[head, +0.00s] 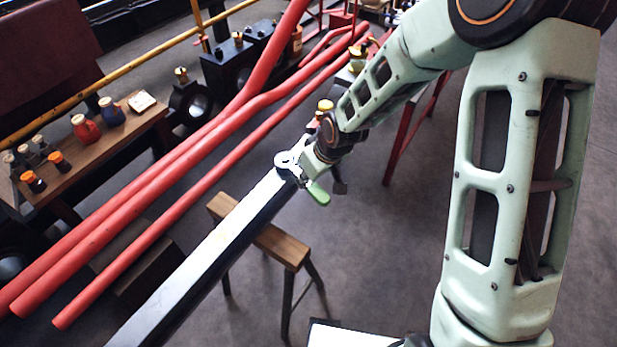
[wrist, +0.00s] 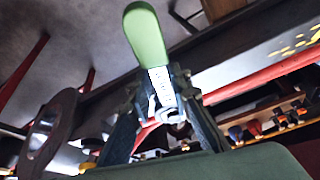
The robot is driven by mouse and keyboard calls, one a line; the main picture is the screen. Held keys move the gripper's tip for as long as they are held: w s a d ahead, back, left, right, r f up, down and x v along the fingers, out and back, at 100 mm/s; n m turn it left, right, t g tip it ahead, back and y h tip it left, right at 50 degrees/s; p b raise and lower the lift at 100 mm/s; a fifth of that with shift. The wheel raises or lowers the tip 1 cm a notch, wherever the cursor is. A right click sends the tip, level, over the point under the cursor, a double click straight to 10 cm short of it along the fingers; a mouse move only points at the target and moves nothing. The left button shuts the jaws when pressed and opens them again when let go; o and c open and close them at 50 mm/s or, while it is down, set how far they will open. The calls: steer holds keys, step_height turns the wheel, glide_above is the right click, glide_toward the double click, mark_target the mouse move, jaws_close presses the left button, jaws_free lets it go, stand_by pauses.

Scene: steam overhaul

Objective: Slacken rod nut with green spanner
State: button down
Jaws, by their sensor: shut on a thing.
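The green spanner (head: 318,194) has a rounded green handle and a bright metal shank. In the wrist view the spanner (wrist: 147,38) points its handle up and away from my gripper (wrist: 165,122), whose fingers are shut on its metal part. In the head view my gripper (head: 306,172) is at the far end of a long steel rod (head: 215,245), by its round end (head: 287,159). I cannot pick out the rod nut; my gripper and the spanner hide that spot. I cannot tell whether the spanner's jaw is around the nut.
A wooden-topped trestle (head: 283,246) stands under the rod. Red pipes (head: 160,170) run diagonally to the left of it. A wooden bench (head: 90,150) at the left carries several small pots and oil cans. The grey floor right of the trestle is clear.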

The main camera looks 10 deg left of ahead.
steer(key=shift+r+p, duration=2.05)
steer(key=shift+r, duration=0.75)
steer(key=shift+r, duration=0.1)
steer(key=s+d+r+p, duration=0.3)
steer(key=s+d+p, duration=0.4)
steer(key=s+p, duration=0.4)
steer(key=shift+s+d+r+p, duration=0.15)
steer(key=shift+s+r+p, duration=0.15)
steer(key=shift+s+r, duration=0.15)
steer(key=shift+f, duration=0.1)
